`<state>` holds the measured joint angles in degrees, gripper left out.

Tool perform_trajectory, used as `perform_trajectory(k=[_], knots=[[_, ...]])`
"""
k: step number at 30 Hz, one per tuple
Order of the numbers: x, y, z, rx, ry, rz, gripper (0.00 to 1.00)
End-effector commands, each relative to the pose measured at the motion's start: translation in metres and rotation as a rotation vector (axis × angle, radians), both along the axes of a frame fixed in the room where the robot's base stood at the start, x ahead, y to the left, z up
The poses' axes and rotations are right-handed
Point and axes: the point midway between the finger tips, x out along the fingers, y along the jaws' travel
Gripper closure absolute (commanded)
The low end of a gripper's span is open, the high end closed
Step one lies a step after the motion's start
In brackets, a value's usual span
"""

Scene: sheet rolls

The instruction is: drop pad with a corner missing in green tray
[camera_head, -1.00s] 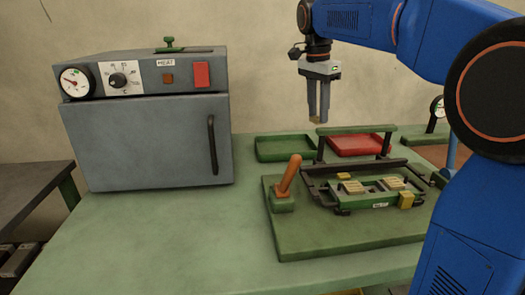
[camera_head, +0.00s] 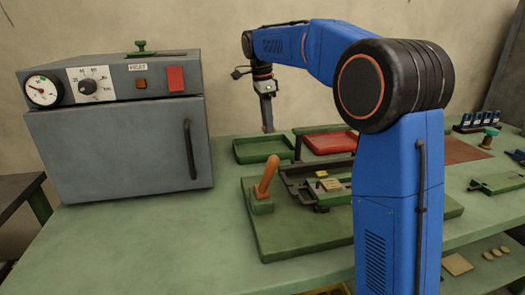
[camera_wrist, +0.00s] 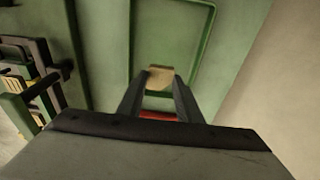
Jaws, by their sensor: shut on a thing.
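In the wrist view my gripper (camera_wrist: 160,88) is shut on a small tan pad (camera_wrist: 160,76), held between the fingertips. The green tray (camera_wrist: 208,45) lies below and beyond the pad there and looks empty. The pad is too small to make out in the head view. I cannot tell whether a corner is missing.
A red tray (camera_head: 330,143) stands right of the green tray. In front is a green base with an orange-handled lever (camera_head: 265,178) and a fixture (camera_head: 320,188), partly hidden by my arm. A grey oven (camera_head: 120,150) stands at left. The front-left bench is clear.

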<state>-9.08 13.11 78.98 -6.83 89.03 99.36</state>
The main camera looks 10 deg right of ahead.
Motion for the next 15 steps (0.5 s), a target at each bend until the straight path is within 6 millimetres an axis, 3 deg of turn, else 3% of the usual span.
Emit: perform_trajectory(k=[15], knots=[[-0.001,0.0,-0.046,0.0,0.001,0.002,0.89]])
